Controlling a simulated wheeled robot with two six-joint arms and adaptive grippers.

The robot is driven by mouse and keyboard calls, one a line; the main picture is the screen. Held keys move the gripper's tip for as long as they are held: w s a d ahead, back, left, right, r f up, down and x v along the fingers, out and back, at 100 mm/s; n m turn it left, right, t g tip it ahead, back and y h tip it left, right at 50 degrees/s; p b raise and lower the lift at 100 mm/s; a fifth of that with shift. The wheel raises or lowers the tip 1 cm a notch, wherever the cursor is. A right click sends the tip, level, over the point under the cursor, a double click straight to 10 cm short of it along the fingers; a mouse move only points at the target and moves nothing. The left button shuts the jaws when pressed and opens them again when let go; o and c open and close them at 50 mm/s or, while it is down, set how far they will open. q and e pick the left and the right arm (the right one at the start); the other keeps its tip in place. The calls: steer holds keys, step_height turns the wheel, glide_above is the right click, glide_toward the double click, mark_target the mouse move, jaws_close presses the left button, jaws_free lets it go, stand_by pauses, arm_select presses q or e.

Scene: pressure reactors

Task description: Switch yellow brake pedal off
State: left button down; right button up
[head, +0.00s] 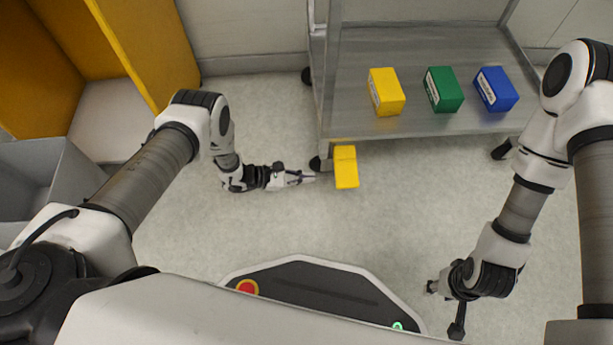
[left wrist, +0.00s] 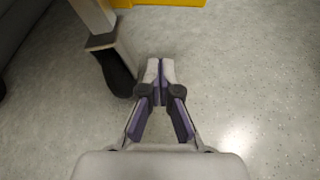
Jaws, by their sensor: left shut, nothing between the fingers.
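The yellow brake pedal (head: 346,168) sticks out at the lower front left of the metal cart, close to the floor. Its bottom edge also shows as a yellow strip at the top of the left wrist view (left wrist: 160,3). My left gripper (head: 312,177) is low, just left of the pedal, with a small gap to it. In the left wrist view its fingers (left wrist: 161,68) are shut together with nothing between them. My right gripper (head: 444,309) hangs at the lower right, far from the pedal; its fingers are too unclear to judge.
The metal cart (head: 425,125) holds a yellow box (head: 386,92), a green box (head: 443,90) and a blue box (head: 496,90). A cart wheel (left wrist: 116,72) stands just left of my left fingers in the wrist view. A grey bin (head: 50,175) is at the left. The middle floor is clear.

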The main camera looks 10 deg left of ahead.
mark_target(340, 171)
arm_select(q)
steer(key=b+x, duration=0.1)
steer(key=x, duration=0.1)
steer(key=b+x, duration=0.1)
steer(key=x, duration=0.1)
steer(key=b+x, duration=0.1)
steer(key=x, duration=0.1)
steer(key=shift+f, duration=0.3)
steer(key=shift+w+d+r, duration=0.15)
steer(key=shift+w+d, duration=0.1)
steer(key=shift+d, duration=0.35)
steer(key=r, duration=0.2)
steer(key=s+r, duration=0.1)
steer(key=r, duration=0.1)
arm_select(e)
step_height(340, 171, down, 4)
steer(key=shift+w+f, duration=0.1)
steer(key=shift+f, duration=0.05)
